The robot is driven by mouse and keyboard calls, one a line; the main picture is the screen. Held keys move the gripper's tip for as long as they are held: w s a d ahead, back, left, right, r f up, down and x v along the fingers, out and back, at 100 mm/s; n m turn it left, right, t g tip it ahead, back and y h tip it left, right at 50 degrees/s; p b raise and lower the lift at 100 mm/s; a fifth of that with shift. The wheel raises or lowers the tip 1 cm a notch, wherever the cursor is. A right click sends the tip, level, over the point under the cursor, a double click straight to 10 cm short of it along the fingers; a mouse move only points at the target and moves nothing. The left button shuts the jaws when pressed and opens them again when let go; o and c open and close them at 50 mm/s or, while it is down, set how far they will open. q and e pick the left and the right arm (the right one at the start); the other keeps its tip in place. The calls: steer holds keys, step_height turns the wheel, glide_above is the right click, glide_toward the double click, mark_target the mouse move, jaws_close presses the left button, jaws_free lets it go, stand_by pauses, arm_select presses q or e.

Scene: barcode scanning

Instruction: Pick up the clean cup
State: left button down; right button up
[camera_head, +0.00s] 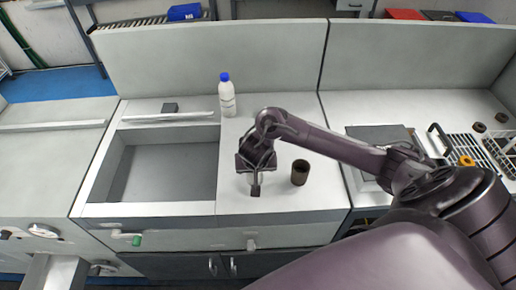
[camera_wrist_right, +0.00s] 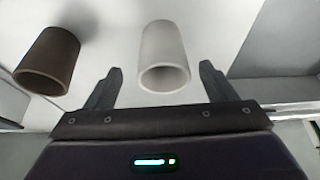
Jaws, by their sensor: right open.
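A white, clean-looking cup (camera_wrist_right: 163,55) stands on the counter between the two fingers of my right gripper (camera_wrist_right: 160,70) in the right wrist view. The fingers are apart on either side of it, with gaps showing, and do not touch it. In the head view my right gripper (camera_head: 254,178) is low over the white counter and mostly hides this cup. A dark brown cup (camera_head: 300,172) stands just right of the gripper, and it shows at the left of the wrist view (camera_wrist_right: 48,60). My left gripper is not in view.
A white bottle with a blue cap (camera_head: 227,96) stands behind the gripper. A sink basin (camera_head: 165,172) lies to the left. On the right counter are a grey box (camera_head: 378,133) and wire racks (camera_head: 468,149). The counter's front edge is close by.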

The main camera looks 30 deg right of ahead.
steer(key=b+x, duration=0.1)
steer(key=x, duration=0.2)
steer(key=shift+a+f, duration=0.15)
steer(key=shift+f, duration=0.25)
steer(key=shift+w+f, duration=0.15)
steer(key=shift+f, duration=0.1)
steer(key=shift+c, duration=2.7)
steer(key=c, duration=0.5)
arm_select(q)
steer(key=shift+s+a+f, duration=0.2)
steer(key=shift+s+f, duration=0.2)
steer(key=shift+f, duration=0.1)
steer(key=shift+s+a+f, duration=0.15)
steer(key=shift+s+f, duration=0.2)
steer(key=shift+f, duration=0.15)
